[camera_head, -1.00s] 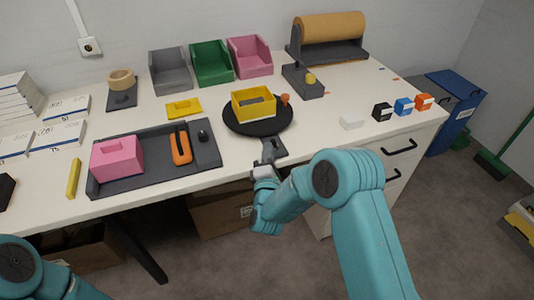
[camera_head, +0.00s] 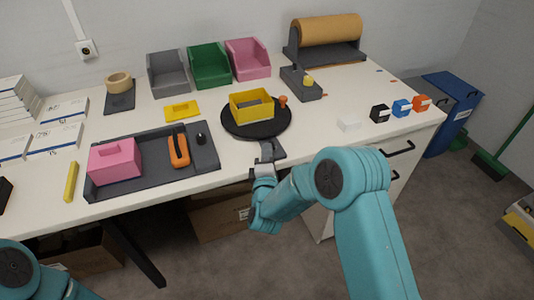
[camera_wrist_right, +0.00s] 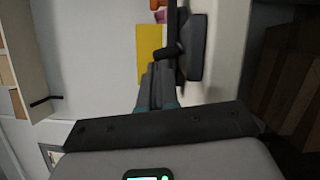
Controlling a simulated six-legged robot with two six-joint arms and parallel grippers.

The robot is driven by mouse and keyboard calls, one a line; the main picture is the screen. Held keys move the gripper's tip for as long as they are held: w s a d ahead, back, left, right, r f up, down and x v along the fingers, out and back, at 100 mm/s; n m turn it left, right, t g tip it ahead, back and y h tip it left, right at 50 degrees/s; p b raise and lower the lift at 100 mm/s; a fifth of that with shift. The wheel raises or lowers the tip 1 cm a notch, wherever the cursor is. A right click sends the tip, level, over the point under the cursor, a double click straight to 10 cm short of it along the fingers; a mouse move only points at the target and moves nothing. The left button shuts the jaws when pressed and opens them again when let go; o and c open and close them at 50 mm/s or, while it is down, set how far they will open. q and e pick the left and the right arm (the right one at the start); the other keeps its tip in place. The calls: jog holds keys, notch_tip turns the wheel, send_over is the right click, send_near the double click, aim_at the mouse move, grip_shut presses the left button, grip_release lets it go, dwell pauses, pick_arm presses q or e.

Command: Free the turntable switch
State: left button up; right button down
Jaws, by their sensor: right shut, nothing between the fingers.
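The black round turntable (camera_head: 236,130) stands near the table's front edge. It carries an open yellow box (camera_head: 251,106) and a small orange knob (camera_head: 282,101). A dark grey switch base (camera_head: 278,151) sits in front of it; the right wrist view shows a dark block (camera_wrist_right: 196,48) with a short dark stub reaching sideways. My right gripper (camera_head: 266,152) is shut and empty at the switch, its tips (camera_wrist_right: 157,68) close to the stub. I cannot tell whether they touch. My left arm shows at the lower left, its gripper out of view.
A dark tray (camera_head: 150,168) with a pink box (camera_head: 114,161) and an orange-handled tool (camera_head: 178,149) lies left. Three bins stand behind, with a paper roll (camera_head: 328,29) at the back. Small coloured blocks (camera_head: 401,108) line the right edge.

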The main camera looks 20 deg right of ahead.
jog(key=shift+d+r+m+g, duration=0.25)
jog(key=shift+r+m+g, duration=0.2)
jog(key=shift+m, duration=0.65)
jog(key=shift+d+r+m+g+y, duration=0.15)
jog(key=shift+d+m+g, duration=0.1)
jog(key=shift+m, duration=0.4)
jog(key=shift+d+m+g+y, duration=0.15)
jog(key=shift+m+g, duration=0.05)
jog(key=shift+m, duration=0.45)
